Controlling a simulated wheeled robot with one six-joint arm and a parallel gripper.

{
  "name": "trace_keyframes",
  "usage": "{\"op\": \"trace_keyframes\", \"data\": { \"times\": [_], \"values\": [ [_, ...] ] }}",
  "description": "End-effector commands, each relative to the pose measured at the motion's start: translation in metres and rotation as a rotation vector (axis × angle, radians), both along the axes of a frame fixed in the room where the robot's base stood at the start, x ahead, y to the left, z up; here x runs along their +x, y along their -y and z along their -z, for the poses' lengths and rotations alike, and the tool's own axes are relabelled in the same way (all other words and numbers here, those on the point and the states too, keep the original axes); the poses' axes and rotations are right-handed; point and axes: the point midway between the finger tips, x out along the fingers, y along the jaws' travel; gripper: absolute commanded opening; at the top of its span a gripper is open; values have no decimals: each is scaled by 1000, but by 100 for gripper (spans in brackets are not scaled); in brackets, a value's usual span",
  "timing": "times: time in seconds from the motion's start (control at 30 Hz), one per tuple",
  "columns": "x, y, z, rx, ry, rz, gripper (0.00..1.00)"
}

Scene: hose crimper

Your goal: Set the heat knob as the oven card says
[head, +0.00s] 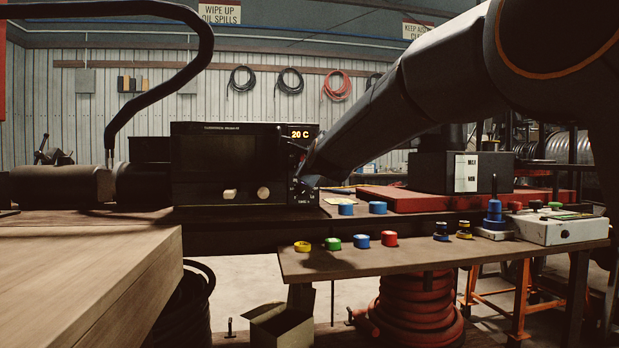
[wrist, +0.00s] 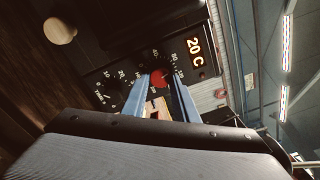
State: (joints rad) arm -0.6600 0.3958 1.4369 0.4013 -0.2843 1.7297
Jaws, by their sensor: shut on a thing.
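The dark oven (head: 215,160) stands on the far bench, and its lit display (head: 300,135) reads 20 C. The wrist view is tilted and shows the same display (wrist: 196,54). My gripper (head: 304,170) is at the oven's right-hand control panel. In the wrist view its two blue-grey fingers (wrist: 160,77) are shut on a red knob (wrist: 159,79) ringed by a numbered dial. The knob's pointer is hidden. A second dark knob (wrist: 108,94) with its own scale sits beside it. A pale paper (head: 341,201) lies right of the oven; no writing on it is readable.
Blue caps (head: 346,209) stand on the bench right of the oven. A lower shelf (head: 420,257) holds coloured caps and a control box (head: 556,229). A black box (head: 435,172) stands behind. A wooden table (head: 85,270) fills the left front.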

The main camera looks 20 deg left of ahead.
Motion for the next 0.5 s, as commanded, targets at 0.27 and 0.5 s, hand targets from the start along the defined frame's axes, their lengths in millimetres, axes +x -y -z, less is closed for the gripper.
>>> {"op": "trace_keyframes", "data": {
  "times": [0.27,0.5],
  "values": [
    [0,-1,6,223,-137,-2,4],
    [0,-2,5,395,-245,-2,4]
  ]
}}
